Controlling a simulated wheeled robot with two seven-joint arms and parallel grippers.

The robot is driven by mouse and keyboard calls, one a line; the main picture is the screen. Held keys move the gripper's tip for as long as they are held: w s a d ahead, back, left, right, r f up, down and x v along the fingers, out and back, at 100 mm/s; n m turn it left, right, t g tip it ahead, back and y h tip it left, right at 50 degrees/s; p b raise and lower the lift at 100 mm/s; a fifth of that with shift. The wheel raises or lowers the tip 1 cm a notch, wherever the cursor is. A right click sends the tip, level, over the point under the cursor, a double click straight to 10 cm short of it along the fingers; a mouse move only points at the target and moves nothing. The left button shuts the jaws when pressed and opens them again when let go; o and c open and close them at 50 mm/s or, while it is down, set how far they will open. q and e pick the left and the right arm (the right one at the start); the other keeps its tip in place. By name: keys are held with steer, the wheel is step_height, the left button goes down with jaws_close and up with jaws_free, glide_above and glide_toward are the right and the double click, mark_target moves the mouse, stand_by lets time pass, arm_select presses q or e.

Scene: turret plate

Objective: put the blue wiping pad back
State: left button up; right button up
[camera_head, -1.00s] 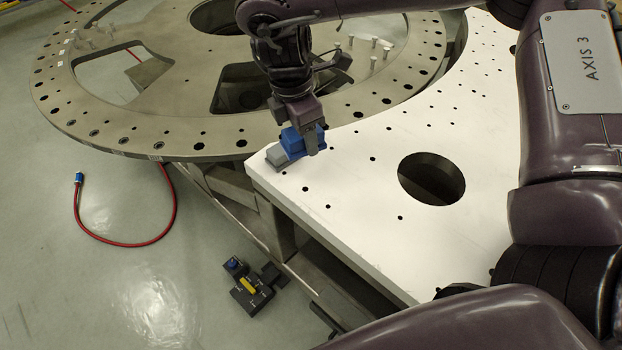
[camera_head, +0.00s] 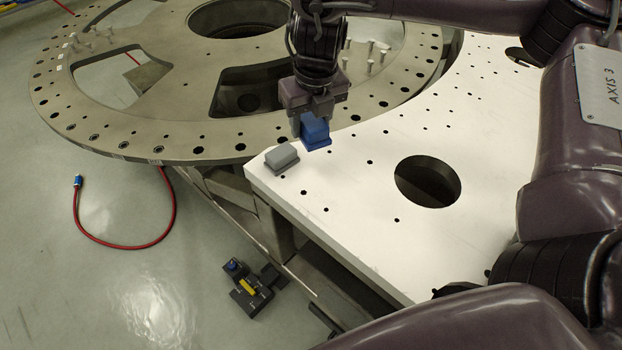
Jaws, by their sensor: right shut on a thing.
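The blue wiping pad (camera_head: 316,136) is between the fingers of my right gripper (camera_head: 313,120), near the far left edge of the white plate. My right gripper is shut on it and points down. Its fingers hide part of the pad's sides. The pad's underside is at or just above the white surface; I cannot tell if it touches. A grey pad (camera_head: 282,156) lies on the white plate's left corner, a little left of and nearer than the blue pad, with a small gap between them. My left gripper is not in view.
The grey turret ring (camera_head: 120,125) lies behind and left, with several upright pins (camera_head: 372,50). A red hose (camera_head: 118,244) and a dark tool (camera_head: 248,288) are on the floor.

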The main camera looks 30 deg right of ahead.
steer(key=b, duration=0.3)
glide_above(310, 184)
steer(key=f, duration=1.3)
steer(key=shift+s+f, duration=0.1)
steer(key=shift+s, duration=0.2)
step_height(310, 184, down, 3)
steer(key=shift+f+b, duration=0.1)
steer(key=shift+b, duration=0.25)
steer(key=shift+f, duration=0.1)
steer(key=shift+f, duration=0.15)
steer(key=o, duration=0.9)
steer(key=shift+o, duration=0.2)
